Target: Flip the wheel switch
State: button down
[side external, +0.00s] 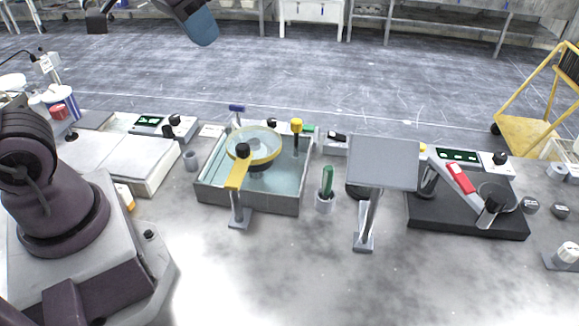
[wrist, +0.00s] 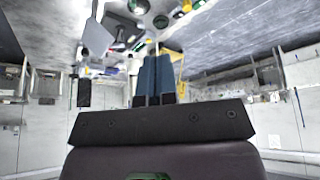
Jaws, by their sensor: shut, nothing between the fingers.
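My gripper (side external: 203,32) is high at the top of the side view, behind and above the bench, with only its blue finger end showing. In the wrist view, the two blue fingers (wrist: 156,78) lie together, shut and empty. The polishing wheel (side external: 256,146) is a round platen with a yellow rim in a grey water basin (side external: 249,202). A small dark control (side external: 272,123) sits at the basin's back edge, and a black-topped control (side external: 337,136) sits right of it. I cannot tell which part is the wheel switch. My gripper is far from all of these.
A yellow arm (side external: 238,174) on a post stands before the basin. A grey panel (side external: 383,162) on a stand and a green-handled tool (side external: 326,183) stand to its right. A black-based machine (side external: 460,213) is further right.

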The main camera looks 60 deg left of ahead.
jog(key=s+d+f, duration=0.1)
jog(key=s+f, duration=0.1)
jog(key=s, duration=0.4)
jog(key=shift+s+m+t, duration=0.3)
jog(key=shift+s, duration=0.05)
jog(key=w+a+f+n+g, duration=0.1)
jog(key=w+a+f+n, duration=0.2)
jog(key=w, duration=0.7)
jog(key=w+a+f+n+g+y, duration=0.1)
jog(key=w+a+f+n, duration=0.2)
jog(key=w, duration=0.8)
jog(key=w+a+f+n+g+y, duration=0.1)
jog(key=w+a+f+n, duration=0.2)
jog(key=w+a+f, duration=0.3)
jog(key=w+f, duration=0.4)
jog(key=shift+w+a, duration=0.15)
jog(key=shift+a, duration=0.1)
